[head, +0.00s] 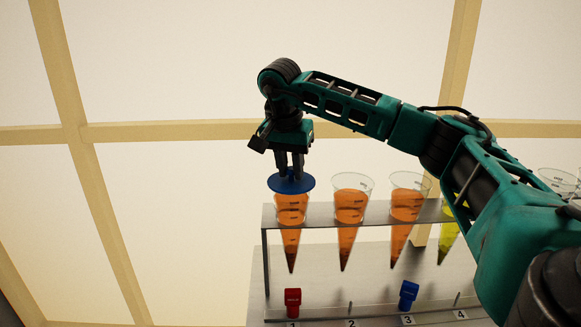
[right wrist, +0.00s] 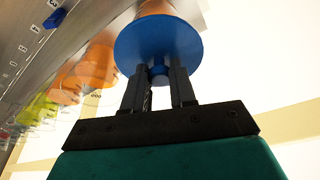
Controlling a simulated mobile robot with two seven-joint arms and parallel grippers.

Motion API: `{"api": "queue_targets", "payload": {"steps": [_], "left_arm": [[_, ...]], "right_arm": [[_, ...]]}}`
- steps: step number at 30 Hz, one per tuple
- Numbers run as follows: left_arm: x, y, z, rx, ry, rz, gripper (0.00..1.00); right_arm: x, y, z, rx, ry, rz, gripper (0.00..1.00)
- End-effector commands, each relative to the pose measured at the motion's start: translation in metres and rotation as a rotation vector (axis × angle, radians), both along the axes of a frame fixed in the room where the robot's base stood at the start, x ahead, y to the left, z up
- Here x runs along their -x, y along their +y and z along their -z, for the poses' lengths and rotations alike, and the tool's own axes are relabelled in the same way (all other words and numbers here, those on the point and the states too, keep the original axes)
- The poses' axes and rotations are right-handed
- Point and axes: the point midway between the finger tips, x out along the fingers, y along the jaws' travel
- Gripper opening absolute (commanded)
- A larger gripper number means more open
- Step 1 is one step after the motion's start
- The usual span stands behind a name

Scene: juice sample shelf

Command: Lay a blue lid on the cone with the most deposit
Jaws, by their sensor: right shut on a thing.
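My right gripper (head: 291,167) is shut on the knob of a round blue lid (head: 291,184), which also shows in the right wrist view (right wrist: 145,50). The lid is roughly level at the mouth of cone 1 (head: 291,235) and hides its rim; I cannot tell if they touch. Cone 2 (head: 347,230) and cone 3 (head: 402,225) are open clear cones with orange juice and dark tips. Cone 4 (head: 447,240) holds yellow juice and is partly behind my right arm. The deposits are too small to compare surely. My left gripper is not in view.
The cones hang in a grey metal rack (head: 375,214) with numbers along its base. A red marker (head: 292,302) stands at number 1 and a blue marker (head: 408,295) at number 3. More cones (head: 558,183) show at the right, partly hidden by my arm. Left of the rack is free.

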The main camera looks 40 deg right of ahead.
Motion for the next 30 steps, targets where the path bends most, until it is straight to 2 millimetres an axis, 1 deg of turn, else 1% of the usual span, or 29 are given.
{"api": "queue_targets", "payload": {"steps": [5,8,9,16,17,25,28,30], "left_arm": [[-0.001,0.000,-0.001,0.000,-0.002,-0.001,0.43],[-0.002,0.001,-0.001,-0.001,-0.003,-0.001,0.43],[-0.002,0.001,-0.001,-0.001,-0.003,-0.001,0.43],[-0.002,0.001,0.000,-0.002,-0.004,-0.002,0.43],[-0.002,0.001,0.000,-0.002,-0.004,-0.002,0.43],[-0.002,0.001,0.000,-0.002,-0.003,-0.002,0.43],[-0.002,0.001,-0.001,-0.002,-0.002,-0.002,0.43],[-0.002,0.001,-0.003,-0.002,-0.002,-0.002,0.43]], "right_arm": [[0.000,0.000,-0.001,0.000,-0.001,0.000,0.00],[0.000,0.000,0.002,0.000,-0.001,0.000,0.00],[0.000,0.000,0.002,0.000,-0.002,-0.001,0.28],[0.000,0.000,0.001,0.000,-0.001,0.000,0.50],[0.000,0.000,0.001,0.000,-0.001,0.000,0.51],[0.000,0.000,-0.001,0.000,-0.002,-0.001,0.51],[0.000,0.002,-0.011,-0.001,-0.005,-0.001,0.51],[0.001,0.005,-0.023,-0.002,-0.006,-0.002,0.51]]}}
